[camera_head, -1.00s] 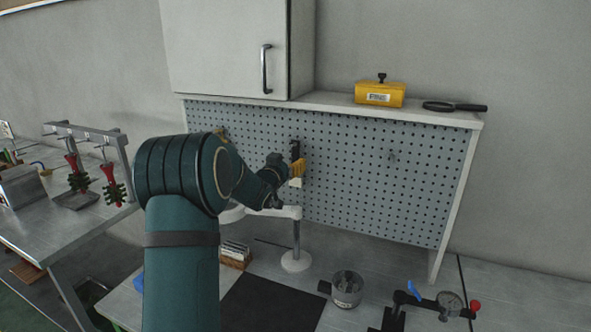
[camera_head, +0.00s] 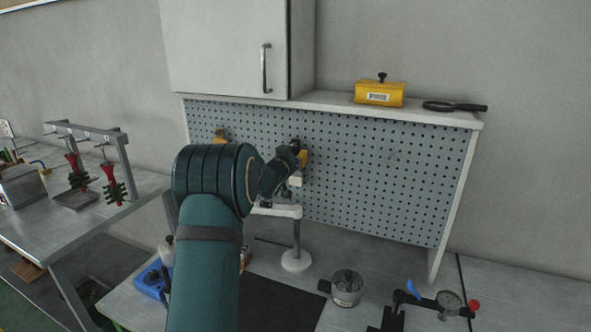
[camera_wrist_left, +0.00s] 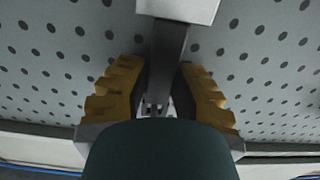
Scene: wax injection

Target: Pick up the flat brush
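The flat brush has a dark handle and a pale block-shaped end (camera_head: 296,180), and stands against the pegboard. In the left wrist view its dark handle (camera_wrist_left: 167,60) runs up the middle to the pale grey end at the top edge. My left gripper (camera_head: 301,158) is at the brush, largely hidden by my own arm in the head view. Its yellow ridged fingers also show in the left wrist view (camera_wrist_left: 163,72), one on each side of the handle, apparently open with a narrow gap. Contact cannot be made out. My right gripper is out of view.
The grey pegboard (camera_head: 385,170) is close behind the brush. A white stand (camera_head: 297,262) rises below it. A metal cup (camera_head: 346,288) and a dial gauge (camera_head: 448,304) stand on the bench at right. A yellow box (camera_head: 380,93) and magnifier (camera_head: 455,106) lie on the shelf above.

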